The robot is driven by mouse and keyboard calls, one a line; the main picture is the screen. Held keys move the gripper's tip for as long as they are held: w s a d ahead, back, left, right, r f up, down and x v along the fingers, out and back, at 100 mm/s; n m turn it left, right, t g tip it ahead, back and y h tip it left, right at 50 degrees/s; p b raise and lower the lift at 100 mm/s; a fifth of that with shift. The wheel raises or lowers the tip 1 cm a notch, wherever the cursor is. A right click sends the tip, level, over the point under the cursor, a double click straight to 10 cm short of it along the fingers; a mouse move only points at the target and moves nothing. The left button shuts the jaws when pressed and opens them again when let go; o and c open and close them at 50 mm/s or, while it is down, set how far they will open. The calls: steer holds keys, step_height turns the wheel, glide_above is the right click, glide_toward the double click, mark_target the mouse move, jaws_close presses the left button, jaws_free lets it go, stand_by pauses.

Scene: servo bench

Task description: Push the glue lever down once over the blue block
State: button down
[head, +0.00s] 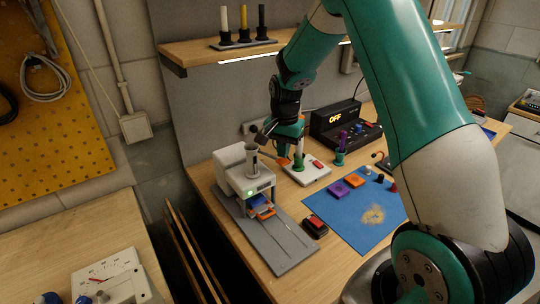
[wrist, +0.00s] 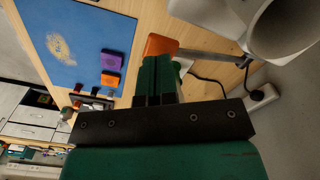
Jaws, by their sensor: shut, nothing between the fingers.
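The white glue station (head: 240,172) stands on a grey base at the left of the bench, with a grey cup on top and a green light. Its glue lever (wrist: 205,57) is a grey bar with an orange end (wrist: 160,44), which also shows in the head view (head: 283,161). The blue block (head: 258,201) sits under the station's head with orange below it, partly hidden. My gripper (wrist: 157,62) is shut and empty, its fingertips right at the lever's orange end. I cannot tell whether they touch it.
A blue mat (head: 360,222) with purple and orange blocks lies to the right. A red-and-black button box (head: 315,226) stands before it. A white holder (head: 307,172) and a black display reading OFF (head: 335,119) stand behind. A shelf (head: 215,50) hangs above.

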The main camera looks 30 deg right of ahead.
step_height(320, 180, down, 7)
steer(key=b, duration=0.4)
steer(key=shift+r, duration=0.15)
stand_by(1.3)
steer(key=shift+r, duration=0.1)
stand_by(0.3)
step_height(320, 180, up, 10)
steer(key=p, duration=0.8)
steer(key=shift+r, duration=0.15)
stand_by(0.4)
